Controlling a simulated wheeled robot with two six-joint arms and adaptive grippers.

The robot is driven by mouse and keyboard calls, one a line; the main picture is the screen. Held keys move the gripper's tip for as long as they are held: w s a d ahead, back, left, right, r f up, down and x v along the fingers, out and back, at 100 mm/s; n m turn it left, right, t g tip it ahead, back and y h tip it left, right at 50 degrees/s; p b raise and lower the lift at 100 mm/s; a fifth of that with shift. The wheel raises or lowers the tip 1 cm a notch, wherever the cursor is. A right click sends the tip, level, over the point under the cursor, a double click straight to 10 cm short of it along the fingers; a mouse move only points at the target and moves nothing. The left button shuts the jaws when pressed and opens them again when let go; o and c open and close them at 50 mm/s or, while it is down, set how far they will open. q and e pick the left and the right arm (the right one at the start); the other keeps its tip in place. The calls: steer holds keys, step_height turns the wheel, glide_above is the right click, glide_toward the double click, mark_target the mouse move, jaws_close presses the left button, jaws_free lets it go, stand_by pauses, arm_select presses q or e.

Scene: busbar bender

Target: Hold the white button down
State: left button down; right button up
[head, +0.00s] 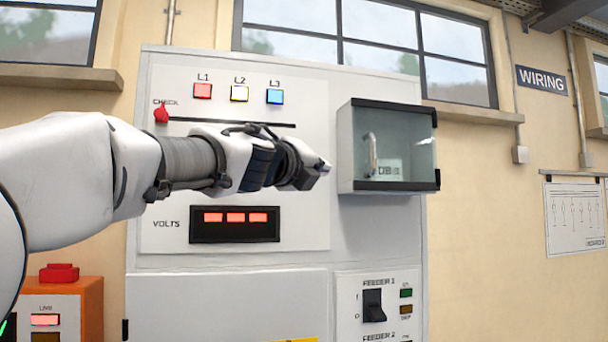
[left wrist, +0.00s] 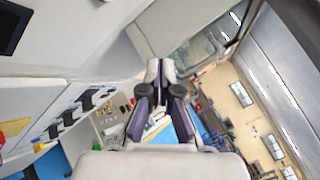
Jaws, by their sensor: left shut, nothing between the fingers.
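The white square button (head: 239,93) sits on the grey panel under the label L2, between a red square (head: 202,91) and a blue square (head: 275,96). My left gripper (head: 322,168) is in front of the panel, below and to the right of the white button, and clear of it. Its fingers point right, towards the glass box. In the left wrist view its fingertips (left wrist: 160,70) are together with nothing between them. The white button is not recognisable in the left wrist view. My right gripper is in neither view.
A glass-fronted box (head: 388,147) juts from the cabinet just right of my left gripper. A red CHECK knob (head: 162,113) and a VOLTS display (head: 235,224) are on the panel. A FEEDER 1 switch (head: 373,305) is lower right. An orange box (head: 88,310) stands lower left.

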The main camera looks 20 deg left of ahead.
arm_select(q)
steer(key=w+a+p, duration=0.2)
steer(key=w+a, duration=0.3)
steer(key=w, duration=0.2)
steer(key=shift+d, duration=0.1)
stand_by(0.4)
steer(key=shift+w, duration=0.1)
stand_by(0.9)
steer(key=shift+w+a+p, duration=0.3)
steer(key=shift+p, duration=0.15)
